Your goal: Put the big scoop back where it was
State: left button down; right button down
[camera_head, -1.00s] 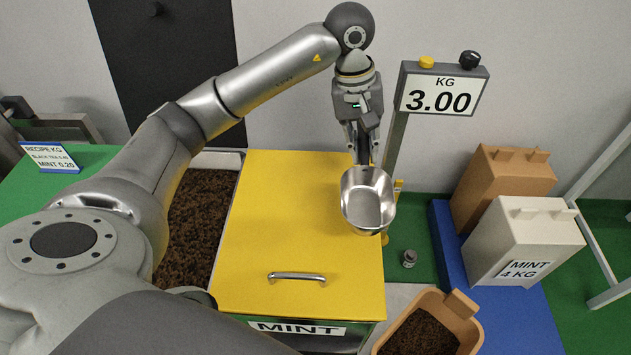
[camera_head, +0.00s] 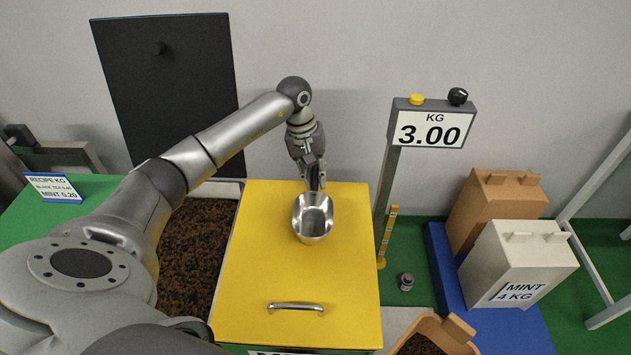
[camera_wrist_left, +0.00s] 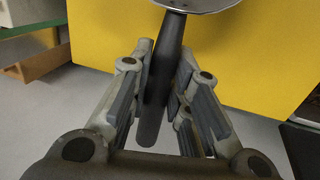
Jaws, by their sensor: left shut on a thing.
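The big scoop (camera_head: 312,217) is a shiny metal scoop with a dark handle. My left gripper (camera_head: 314,180) is shut on its handle, and the bowl hangs over the yellow lid in the head view. In the left wrist view the dark handle (camera_wrist_left: 161,95) stands between the fingers of my left gripper (camera_wrist_left: 163,85), with the edge of the metal bowl (camera_wrist_left: 200,4) at the top. I cannot tell how far above the lid the scoop is. My right gripper is not in view.
The yellow lid (camera_head: 265,250) with a metal handle (camera_head: 296,307) is closed. An open bin of dark tea (camera_head: 190,250) lies left of it. At right are a scale display (camera_head: 430,128) reading 3.00, a yellow post (camera_head: 388,235), a small weight (camera_head: 406,281), and brown and white boxes (camera_head: 515,260).

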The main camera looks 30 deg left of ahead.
pick_arm(q)
jog(key=shift+a+p+x, duration=0.2)
jog(key=shift+p+x, duration=0.25)
jog(key=shift+x, duration=0.75)
jog(key=shift+s+f, duration=0.15)
jog(key=shift+f, duration=0.05)
jog(key=c, duration=1.3)
grip_release()
jog(key=shift+c, duration=0.2)
jog(key=b+v, duration=0.2)
jog(key=v, duration=1)
jog(key=shift+b, duration=0.3)
